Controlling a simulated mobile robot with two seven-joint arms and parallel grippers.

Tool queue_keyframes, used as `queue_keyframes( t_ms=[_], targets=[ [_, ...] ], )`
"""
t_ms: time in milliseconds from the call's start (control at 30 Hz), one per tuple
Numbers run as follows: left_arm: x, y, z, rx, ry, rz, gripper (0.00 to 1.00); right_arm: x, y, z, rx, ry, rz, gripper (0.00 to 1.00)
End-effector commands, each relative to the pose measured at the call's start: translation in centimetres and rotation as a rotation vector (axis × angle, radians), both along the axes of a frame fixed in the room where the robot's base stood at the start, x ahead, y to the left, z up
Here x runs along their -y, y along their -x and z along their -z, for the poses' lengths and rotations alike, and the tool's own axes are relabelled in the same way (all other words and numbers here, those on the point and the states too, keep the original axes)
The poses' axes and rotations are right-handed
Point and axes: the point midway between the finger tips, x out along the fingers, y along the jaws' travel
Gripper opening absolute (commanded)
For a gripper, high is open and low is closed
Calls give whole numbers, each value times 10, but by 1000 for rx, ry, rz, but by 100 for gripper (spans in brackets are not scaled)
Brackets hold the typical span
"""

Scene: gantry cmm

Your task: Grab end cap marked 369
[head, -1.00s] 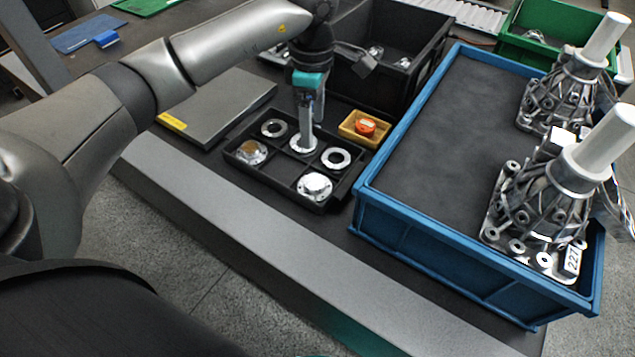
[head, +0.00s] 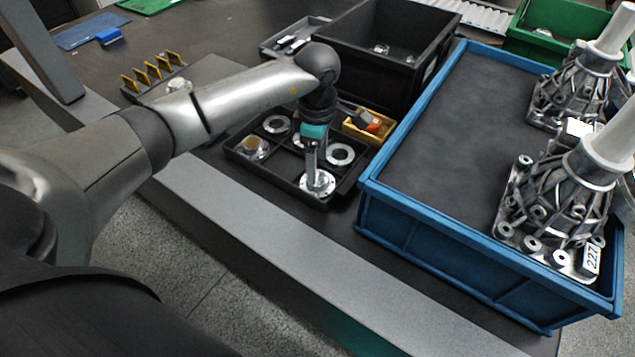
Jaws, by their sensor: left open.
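Several round metal end caps lie in a black divided tray (head: 240,157) on the bench; I cannot read a marking on any of them. My left gripper (head: 314,178) points down, open, over the end cap in the near right compartment (head: 319,186), and its fingers hide part of that cap. A ring-shaped cap (head: 340,154) lies in the compartment behind it. Another ring-shaped cap (head: 277,124) lies at the far left. A cap with a brownish centre (head: 254,148) lies at the near left. My right gripper is not in view.
A blue crate (head: 440,240) with large metal housings, one marked 227, stands close on the right. A small yellow box (head: 372,128) sits behind the tray. A black bin (head: 345,45) and a green bin (head: 530,45) stand at the back. A rack with yellow pieces (head: 150,72) is at the left.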

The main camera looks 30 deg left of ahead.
Motion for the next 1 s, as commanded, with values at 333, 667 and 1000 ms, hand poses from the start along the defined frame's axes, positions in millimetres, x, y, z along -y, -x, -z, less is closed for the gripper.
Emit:
queue_keyframes(
  t_ms=[333,667,1000],
  targets=[
    [1,1,41,-2,1,0,77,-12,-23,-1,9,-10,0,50],
    [0,0,42,-1,1,1,71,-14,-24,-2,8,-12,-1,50],
    [0,0,42,-1,1,1,33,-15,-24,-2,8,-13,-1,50]
  ],
)
